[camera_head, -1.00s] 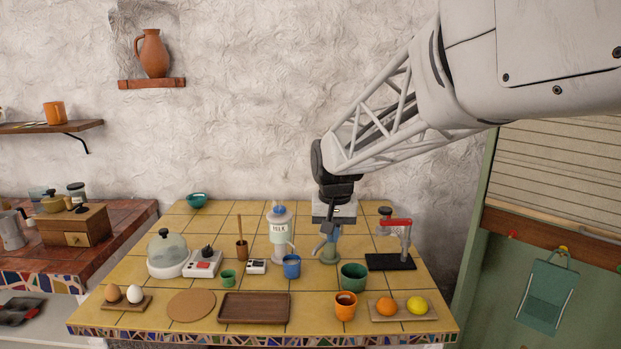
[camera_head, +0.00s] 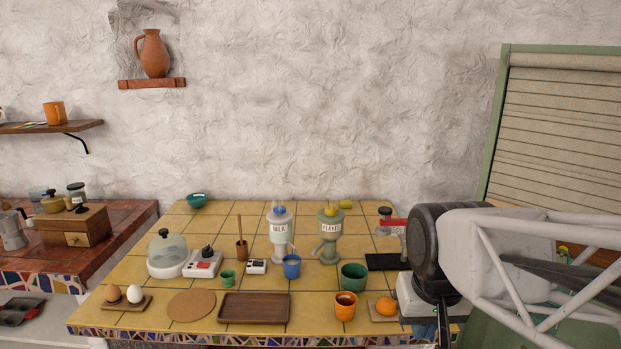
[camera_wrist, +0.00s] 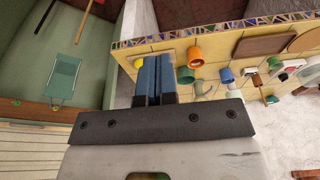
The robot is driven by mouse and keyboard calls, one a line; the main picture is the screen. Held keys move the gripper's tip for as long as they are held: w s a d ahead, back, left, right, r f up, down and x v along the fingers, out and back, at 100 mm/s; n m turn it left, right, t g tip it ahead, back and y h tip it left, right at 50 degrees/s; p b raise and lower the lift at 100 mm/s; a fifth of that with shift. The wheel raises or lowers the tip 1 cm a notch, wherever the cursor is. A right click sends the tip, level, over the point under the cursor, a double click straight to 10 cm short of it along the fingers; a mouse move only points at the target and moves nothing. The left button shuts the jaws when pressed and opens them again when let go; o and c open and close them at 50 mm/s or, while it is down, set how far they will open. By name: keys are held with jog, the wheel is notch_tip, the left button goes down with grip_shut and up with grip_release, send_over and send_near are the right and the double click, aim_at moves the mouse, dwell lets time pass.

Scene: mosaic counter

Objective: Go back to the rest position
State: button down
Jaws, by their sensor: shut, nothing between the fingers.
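My gripper (camera_wrist: 155,75) is shut and empty in the wrist view, its two blue fingers together near the counter's right end. In the head view my gripper is mostly hidden behind my wrist, at the counter's front right corner. The tiled yellow counter (camera_head: 140,270) holds the milk dispenser (camera_head: 280,234), the flakes dispenser (camera_head: 330,236), a blue cup (camera_head: 291,266), a dark green bowl (camera_head: 353,277) and an orange cup (camera_head: 344,306). My gripper is apart from these. An orange (camera_head: 385,306) sits on a small board, whose right part my arm hides.
A red-handled press (camera_head: 392,226) stands close to the left of my wrist. A brown tray (camera_head: 253,308) and a round cork mat (camera_head: 191,305) lie at the front. A green panel with a hanging teal holder (camera_wrist: 63,78) is beyond the counter's right end.

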jog(key=s+d+f, duration=0.1)
jog(key=s+f, duration=0.1)
jog(key=s, duration=0.4)
jog(key=shift+d+f, duration=0.15)
jog(key=shift+d, duration=0.05)
